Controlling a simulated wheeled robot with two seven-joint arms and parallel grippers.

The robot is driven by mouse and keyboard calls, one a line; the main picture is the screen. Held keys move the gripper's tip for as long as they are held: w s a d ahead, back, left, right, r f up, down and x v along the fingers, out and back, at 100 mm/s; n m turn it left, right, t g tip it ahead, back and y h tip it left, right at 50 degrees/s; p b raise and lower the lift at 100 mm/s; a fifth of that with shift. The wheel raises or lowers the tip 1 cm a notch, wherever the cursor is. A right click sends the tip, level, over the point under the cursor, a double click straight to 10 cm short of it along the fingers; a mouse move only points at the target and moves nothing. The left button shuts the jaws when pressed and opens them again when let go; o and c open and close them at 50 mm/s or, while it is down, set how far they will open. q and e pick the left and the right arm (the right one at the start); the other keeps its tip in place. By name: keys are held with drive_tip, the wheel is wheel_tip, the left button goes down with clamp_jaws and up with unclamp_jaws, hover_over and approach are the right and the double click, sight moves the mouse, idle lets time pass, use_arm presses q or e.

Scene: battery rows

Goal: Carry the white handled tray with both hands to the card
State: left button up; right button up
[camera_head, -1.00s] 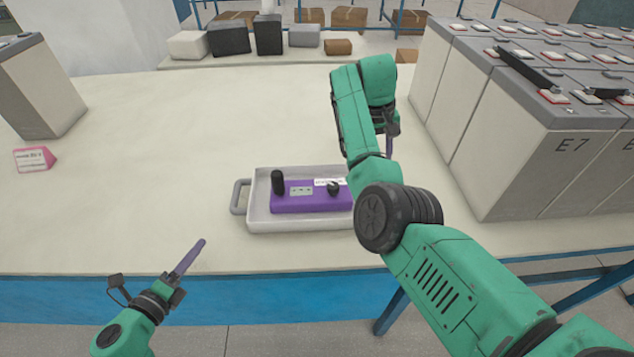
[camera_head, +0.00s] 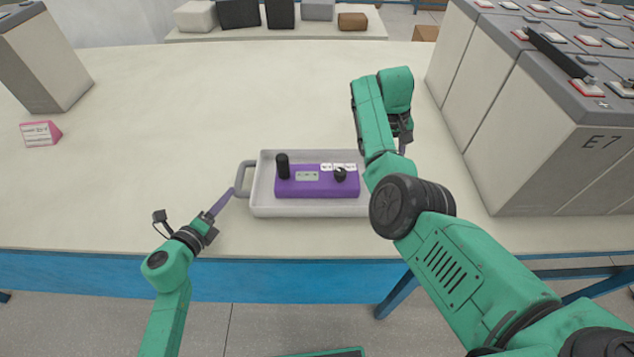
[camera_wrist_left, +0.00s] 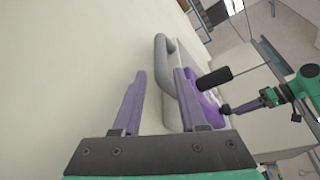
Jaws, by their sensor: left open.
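The white handled tray (camera_head: 258,205) lies on the table. It holds a purple block (camera_head: 300,189) with a black upright post and a black knob. My left gripper (camera_head: 230,191) is open at the tray's left grey handle (camera_head: 241,178). In the left wrist view, the handle (camera_wrist_left: 163,58) shows between the two purple fingers (camera_wrist_left: 160,72); I see no grip on it. My right gripper (camera_head: 403,147) is by the tray's right end, which my right arm hides, so its jaws cannot be judged.
Large grey-white battery cases (camera_head: 545,135) fill the right side of the table, close to my right arm. Another case (camera_head: 45,60) stands at the back left. The table (camera_head: 160,110) between tray and card is clear. A shelf with boxes (camera_head: 275,32) is behind.

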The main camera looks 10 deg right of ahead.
sight(237, 182)
use_arm(q)
drive_tip(key=x, duration=0.6)
drive_tip(key=shift+w+d+f, duration=0.15)
drive_tip(key=shift+w+d, duration=0.05)
drive_tip(key=shift+w, duration=0.15)
use_arm(e)
drive_tip(key=f, duration=0.3)
drive_tip(key=d+f, duration=0.1)
drive_tip(key=f, duration=0.2)
drive_tip(key=shift+d+f, duration=0.2)
drive_tip(key=shift+f, duration=0.1)
use_arm(q)
drive_tip(key=shift+s, duration=0.1)
clamp_jaws()
use_arm(e)
clamp_jaws()
use_arm(q)
drive_tip(key=shift+a, duration=0.1)
use_arm(e)
drive_tip(key=shift+r, duration=0.15)
